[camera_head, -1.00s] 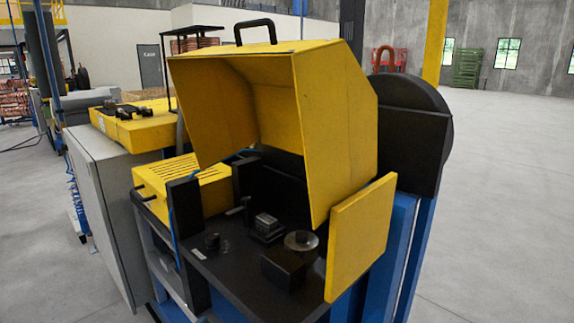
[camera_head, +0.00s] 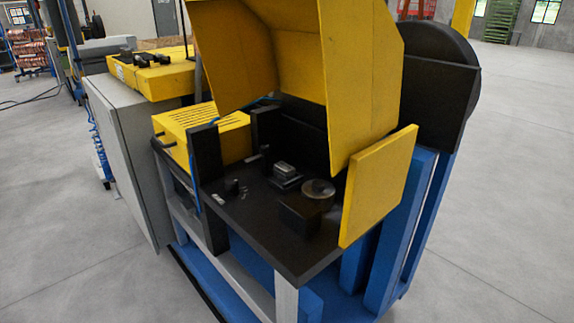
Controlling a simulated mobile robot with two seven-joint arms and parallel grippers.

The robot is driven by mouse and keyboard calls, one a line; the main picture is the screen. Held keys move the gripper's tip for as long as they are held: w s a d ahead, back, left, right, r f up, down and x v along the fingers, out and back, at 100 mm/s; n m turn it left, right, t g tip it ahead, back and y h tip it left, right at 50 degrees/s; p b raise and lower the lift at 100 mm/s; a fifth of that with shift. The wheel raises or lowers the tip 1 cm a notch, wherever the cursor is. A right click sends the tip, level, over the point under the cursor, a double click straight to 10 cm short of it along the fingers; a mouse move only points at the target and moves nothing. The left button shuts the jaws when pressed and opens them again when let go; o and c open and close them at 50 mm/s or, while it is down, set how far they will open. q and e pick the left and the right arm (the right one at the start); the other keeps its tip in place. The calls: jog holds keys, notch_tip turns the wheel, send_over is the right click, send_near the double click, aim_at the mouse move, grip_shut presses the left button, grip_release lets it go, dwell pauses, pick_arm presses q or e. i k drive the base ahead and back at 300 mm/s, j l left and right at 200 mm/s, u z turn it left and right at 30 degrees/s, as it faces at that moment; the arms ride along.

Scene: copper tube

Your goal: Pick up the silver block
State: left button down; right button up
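A small silver block (camera_head: 285,170) sits on a dark fixture on the black work surface (camera_head: 258,215) of a machine, under a raised yellow hood. A round grey disc (camera_head: 318,188) is just to its right, and a black block (camera_head: 303,215) is in front of the disc. Neither of my grippers shows in the head view.
The yellow hood (camera_head: 370,80) overhangs the back of the work surface, and a yellow side panel (camera_head: 378,187) closes its right. A black post (camera_head: 207,165) and yellow vented box (camera_head: 205,131) stand at left. The floor in front is clear.

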aim_at(285, 171)
jog(key=i+l, duration=0.2)
jog(key=l, duration=0.15)
jog(key=i+l, duration=0.2)
jog(key=i+l+u, duration=0.1)
jog(key=l, duration=0.35)
jog(key=i, duration=0.1)
